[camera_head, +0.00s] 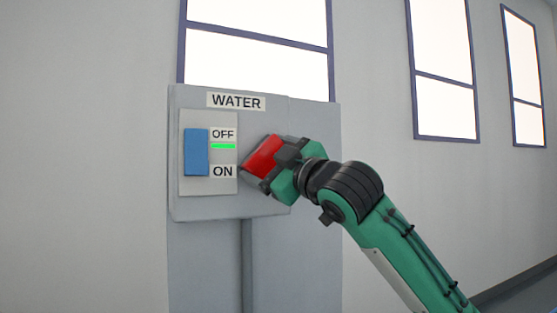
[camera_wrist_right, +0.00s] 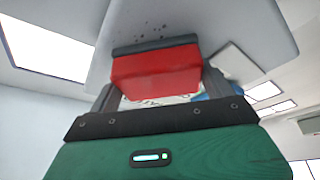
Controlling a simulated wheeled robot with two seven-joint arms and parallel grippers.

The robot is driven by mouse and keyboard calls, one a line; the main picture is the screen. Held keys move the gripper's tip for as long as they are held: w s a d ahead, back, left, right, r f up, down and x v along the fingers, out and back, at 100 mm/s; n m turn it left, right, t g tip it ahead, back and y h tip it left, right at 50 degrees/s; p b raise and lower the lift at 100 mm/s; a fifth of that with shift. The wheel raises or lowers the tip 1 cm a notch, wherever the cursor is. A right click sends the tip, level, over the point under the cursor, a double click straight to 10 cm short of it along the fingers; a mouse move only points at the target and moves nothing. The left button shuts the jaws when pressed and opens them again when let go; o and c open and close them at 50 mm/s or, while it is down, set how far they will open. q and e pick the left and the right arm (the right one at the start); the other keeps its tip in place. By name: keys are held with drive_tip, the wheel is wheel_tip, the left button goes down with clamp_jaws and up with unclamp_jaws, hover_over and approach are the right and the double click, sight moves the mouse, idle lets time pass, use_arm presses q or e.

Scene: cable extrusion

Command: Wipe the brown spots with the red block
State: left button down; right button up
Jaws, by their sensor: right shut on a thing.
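The red block (camera_head: 264,155) is held between the jaws of my right gripper (camera_head: 263,164), in front of the right part of the grey panel (camera_head: 315,130). In the right wrist view the red block (camera_wrist_right: 155,78) has a dark strip along its panel-side edge, close to the panel; I cannot tell whether it touches. Small dark brown spots (camera_wrist_right: 147,20) show on the panel just beyond the block. In the head view the spots are not visible, perhaps hidden behind the block and gripper. My left gripper is in neither view.
Left of the block, the panel carries a switch plate with a blue switch (camera_head: 196,152), a lit green bar (camera_head: 223,146) and OFF and ON labels. A WATER label (camera_head: 236,101) is above.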

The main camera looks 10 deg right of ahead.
drive_tip(key=shift+a+r+p, duration=0.25)
drive_tip(key=shift+a+p, duration=0.05)
drive_tip(key=shift+a, duration=0.05)
drive_tip(key=shift+c, duration=0.3)
drive_tip(key=shift+s+a+r, duration=0.1)
drive_tip(key=shift+c, duration=1.3)
drive_tip(key=shift+w+d+r+p, duration=0.1)
drive_tip(key=shift+w+d+p, duration=0.15)
drive_tip(key=shift+d+p, duration=0.3)
drive_tip(key=shift+w+d, duration=0.15)
drive_tip(key=shift+d, duration=0.8)
drive_tip(key=shift+a+p, duration=0.2)
drive_tip(key=shift+p, duration=0.65)
drive_tip(key=shift+s+a, duration=0.2)
drive_tip(key=shift+a, duration=0.5)
drive_tip(key=shift+s+a, duration=0.2)
drive_tip(key=shift+a, duration=0.45)
drive_tip(key=shift+d+f, duration=0.1)
drive_tip(key=shift+f, duration=0.1)
drive_tip(key=shift+w, duration=0.1)
